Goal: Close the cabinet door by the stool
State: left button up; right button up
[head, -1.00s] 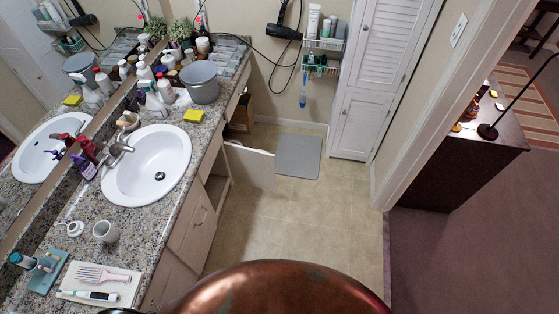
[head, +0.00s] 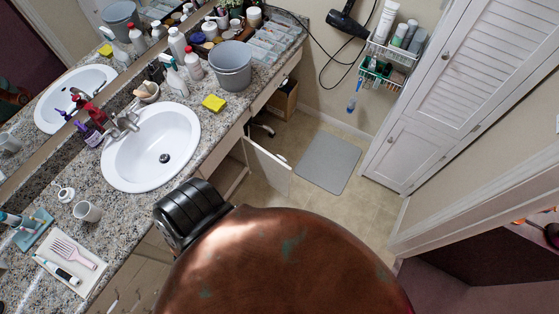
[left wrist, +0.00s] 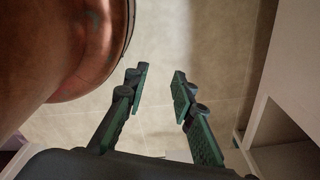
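The cabinet door (head: 267,166) is a white panel standing open from the vanity front, out over the floor, in the head view. The open cabinet (head: 232,171) shows beside it, under the counter. A dark leg or wheel part (head: 262,128), perhaps of the stool, shows beneath the counter past the door; the rest is hidden. My left gripper (left wrist: 160,78) is open and empty over the tan floor in the left wrist view, with a pale cabinet edge (left wrist: 288,112) to its right. It is hidden in the head view. My right gripper is not in view.
The granite counter (head: 120,228) with sink (head: 150,150) and grey bucket (head: 231,66) runs along the left. A grey mat (head: 328,162) lies on the floor beyond the door. A louvered closet (head: 455,100) stands at the right. Floor between door and mat is clear.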

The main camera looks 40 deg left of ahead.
aim_at(264, 164)
jog(key=u, duration=0.35)
jog(key=i, duration=0.8)
jog(key=u, duration=1.3)
jog(key=i, duration=0.55)
jog(key=u, duration=0.55)
